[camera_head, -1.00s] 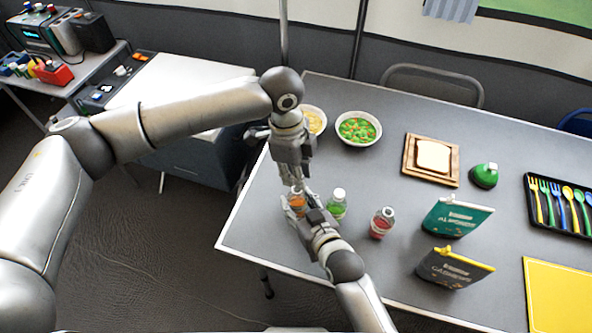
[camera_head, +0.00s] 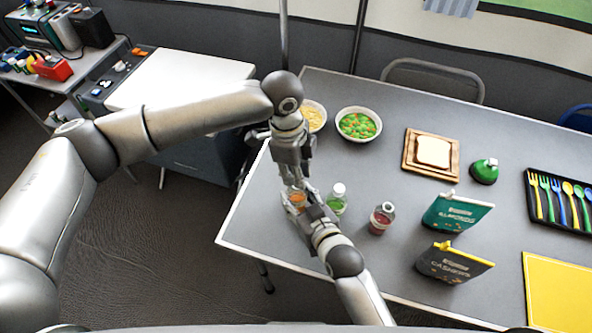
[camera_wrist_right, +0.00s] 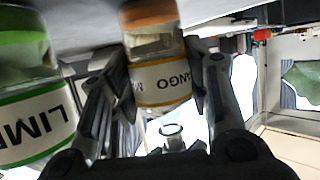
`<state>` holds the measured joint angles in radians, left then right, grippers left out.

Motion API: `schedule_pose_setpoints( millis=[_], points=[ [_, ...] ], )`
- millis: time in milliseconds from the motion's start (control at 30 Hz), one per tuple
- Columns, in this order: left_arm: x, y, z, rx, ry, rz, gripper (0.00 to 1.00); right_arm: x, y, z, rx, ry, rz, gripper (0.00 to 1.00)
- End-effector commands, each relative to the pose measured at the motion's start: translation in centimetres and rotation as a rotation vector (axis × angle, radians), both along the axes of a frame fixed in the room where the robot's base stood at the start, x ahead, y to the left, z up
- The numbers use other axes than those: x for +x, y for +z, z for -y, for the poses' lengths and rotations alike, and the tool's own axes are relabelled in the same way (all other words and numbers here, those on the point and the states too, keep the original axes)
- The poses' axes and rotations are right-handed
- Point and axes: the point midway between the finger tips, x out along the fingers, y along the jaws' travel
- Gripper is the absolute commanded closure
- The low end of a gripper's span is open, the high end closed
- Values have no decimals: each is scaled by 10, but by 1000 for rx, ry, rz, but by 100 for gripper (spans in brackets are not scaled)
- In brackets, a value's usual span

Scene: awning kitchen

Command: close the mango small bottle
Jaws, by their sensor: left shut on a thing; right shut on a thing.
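The mango small bottle (camera_head: 297,198), with orange contents, stands near the table's left end and is partly hidden by my grippers. In the right wrist view, which is upside down, its MANGO label (camera_wrist_right: 160,82) shows between the fingers. My right gripper (camera_head: 302,206) is shut on this bottle from the front. My left gripper (camera_head: 294,182) points down right above the bottle and is shut. A small ring-shaped piece (camera_wrist_right: 171,129), seemingly the lid, shows at its fingertips, apart from the bottle's top by a small gap.
A green lime bottle (camera_head: 337,198) stands close on the right, with a red bottle (camera_head: 381,218) beyond it. Almond (camera_head: 456,212) and cashew (camera_head: 455,263) packs stand further right. Two bowls, one of vegetables (camera_head: 358,125), are behind. The table's left edge is near.

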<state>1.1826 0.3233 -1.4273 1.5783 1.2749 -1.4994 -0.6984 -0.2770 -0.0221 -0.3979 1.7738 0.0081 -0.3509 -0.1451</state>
Motion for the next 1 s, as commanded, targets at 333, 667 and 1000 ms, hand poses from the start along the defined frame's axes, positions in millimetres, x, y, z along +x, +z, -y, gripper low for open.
schedule_pose_setpoints(
  millis=[333,667,1000],
  points=[
    [0,-7,0,0,0,0,87,0,-1,0,0,0,-1,99],
    [0,-11,0,1,-30,0,87,0,-1,0,0,0,-1,100],
    [1,-11,1,1,-478,-1,87,0,-1,0,-1,0,-2,100]
  ],
)
